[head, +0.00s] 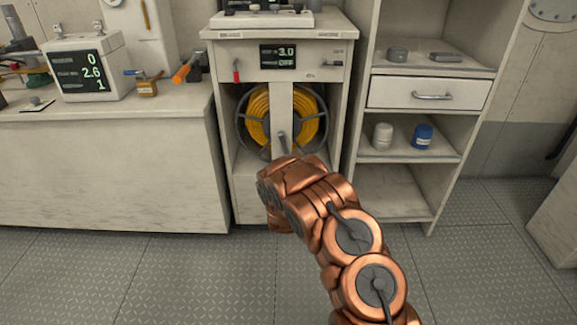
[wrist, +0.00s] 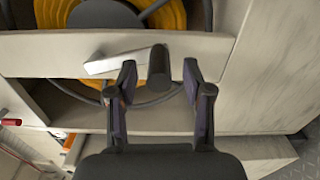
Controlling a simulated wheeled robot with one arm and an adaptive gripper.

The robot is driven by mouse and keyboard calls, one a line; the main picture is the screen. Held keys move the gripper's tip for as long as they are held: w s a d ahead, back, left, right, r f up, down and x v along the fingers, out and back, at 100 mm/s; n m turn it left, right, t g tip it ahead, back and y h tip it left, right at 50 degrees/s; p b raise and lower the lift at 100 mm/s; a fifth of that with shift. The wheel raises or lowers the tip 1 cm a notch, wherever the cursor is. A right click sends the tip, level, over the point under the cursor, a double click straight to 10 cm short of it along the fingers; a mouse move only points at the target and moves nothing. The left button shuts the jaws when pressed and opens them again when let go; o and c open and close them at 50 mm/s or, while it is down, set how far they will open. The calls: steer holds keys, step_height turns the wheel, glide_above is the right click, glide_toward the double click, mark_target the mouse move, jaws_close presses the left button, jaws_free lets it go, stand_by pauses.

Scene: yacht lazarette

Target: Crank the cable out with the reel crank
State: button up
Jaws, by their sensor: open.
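The cable reel, wound with yellow cable (head: 257,110), sits in the cabinet's bay behind a pale upright bar (head: 281,103). In the wrist view the yellow cable (wrist: 55,12) shows at the top. The reel crank has a pale arm (wrist: 110,64) and a dark cylindrical handle (wrist: 158,62). In the head view the crank handle (head: 283,143) shows just above my copper wrist. My gripper (wrist: 159,76) is open, its two fingers on either side of the handle with small gaps visible. My arm hides the fingers in the head view.
The cabinet display (head: 278,56) reads 3.0 and OFF, with a red lever (head: 236,70) to its left. A workbench (head: 110,150) stands on the left. An open shelf unit (head: 392,195) with a drawer (head: 430,94) stands on the right. The foreground floor is clear.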

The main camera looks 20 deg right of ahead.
steer(key=v, duration=1)
steer(key=shift+s, duration=0.4)
steer(key=shift+r, duration=0.15)
steer(key=s+a+r+m+g+y+p, duration=0.25)
steer(key=s+r+m+g+p, duration=0.2)
steer(key=r+p, duration=0.5)
steer(key=s+a+r+m+g+y+p, duration=0.2)
steer(key=s+a+r+m+g+p, duration=0.3)
steer(key=r, duration=0.8)
steer(key=s+a+r+m+g+p, duration=0.1)
steer(key=s+r+g+p, duration=0.2)
steer(key=s, duration=1)
steer(key=s+a+r+m+g+y+p, duration=0.1)
steer(key=s+a+r+m+g+p, duration=0.1)
steer(key=s+r+p, duration=0.6)
steer(key=s+a+r+m+g+y+p, duration=0.1)
steer(key=s+r+g+p, duration=0.3)
steer(key=s+r, duration=1.1)
steer(key=s+a+m+p, duration=0.1)
steer(key=s, duration=0.3)
steer(key=shift+s, duration=0.4)
steer(key=shift+y, duration=0.25)
steer(key=shift+c, duration=0.4)
